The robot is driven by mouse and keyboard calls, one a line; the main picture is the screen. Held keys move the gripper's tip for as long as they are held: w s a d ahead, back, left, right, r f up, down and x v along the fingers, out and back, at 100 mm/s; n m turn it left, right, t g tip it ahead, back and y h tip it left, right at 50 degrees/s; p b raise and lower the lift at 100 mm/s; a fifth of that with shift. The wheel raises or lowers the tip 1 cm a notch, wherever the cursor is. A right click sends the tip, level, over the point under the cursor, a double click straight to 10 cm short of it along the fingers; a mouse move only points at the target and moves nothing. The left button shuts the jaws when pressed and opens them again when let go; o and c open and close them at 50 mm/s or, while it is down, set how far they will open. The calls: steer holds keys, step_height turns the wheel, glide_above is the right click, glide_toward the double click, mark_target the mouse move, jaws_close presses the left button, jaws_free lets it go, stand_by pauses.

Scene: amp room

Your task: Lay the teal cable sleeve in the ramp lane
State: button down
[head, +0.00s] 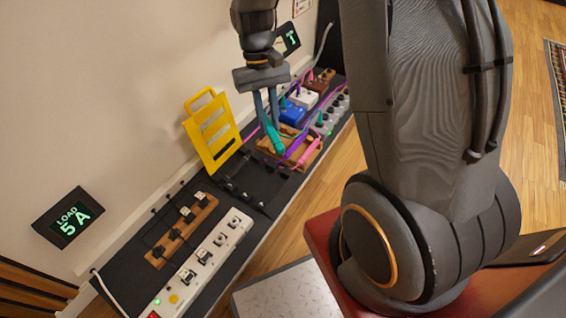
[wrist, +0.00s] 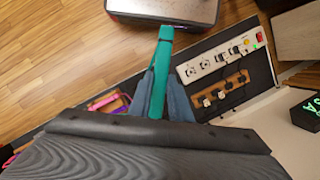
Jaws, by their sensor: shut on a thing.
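The teal cable sleeve (head: 275,139) is held in my gripper (head: 268,128), which is shut on it above the shelf. In the wrist view the sleeve (wrist: 163,62) sticks out between the two blue-grey fingers (wrist: 160,98). A black ramp base (head: 246,185) with raised ridges lies on the dark shelf, to the lower left of my gripper. Its yellow slotted lid (head: 213,137) stands raised against the wall side. I cannot make out the separate lanes clearly.
A wooden holder (head: 268,146) near my gripper carries a purple sleeve (head: 297,147) and a pink sleeve (head: 309,153). Blue and white pedals (head: 292,112) stand behind. A white power strip (head: 205,258) and a wooden strip with plugs (head: 180,232) occupy the near shelf.

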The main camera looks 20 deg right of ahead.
steer(key=w+f+m+y+b, duration=0.1)
steer(key=w+f+m+b, duration=0.2)
steer(key=f, duration=0.8)
steer(key=w+d+f+m+t+b, duration=0.1)
steer(key=w+f+m+b, duration=0.2)
steer(key=f, duration=0.7)
steer(key=w+f+m+y+b, duration=0.1)
steer(key=w+f+m+b, duration=0.2)
steer(key=f, duration=0.8)
steer(key=m+b, duration=0.2)
steer(key=b, duration=0.2)
steer(key=shift+w+d+f+t+y, duration=0.15)
steer(key=shift+w+f+t+y, duration=0.05)
steer(key=shift+f+t+y, duration=0.1)
steer(key=shift+f, duration=0.1)
steer(key=shift+f+b, duration=2.3)
steer(key=shift+f, duration=0.35)
steer(key=shift+f+b, duration=0.6)
steer(key=shift+f, duration=1.2)
steer(key=c, duration=1.6)
jaws_free()
steer(key=shift+o, duration=0.2)
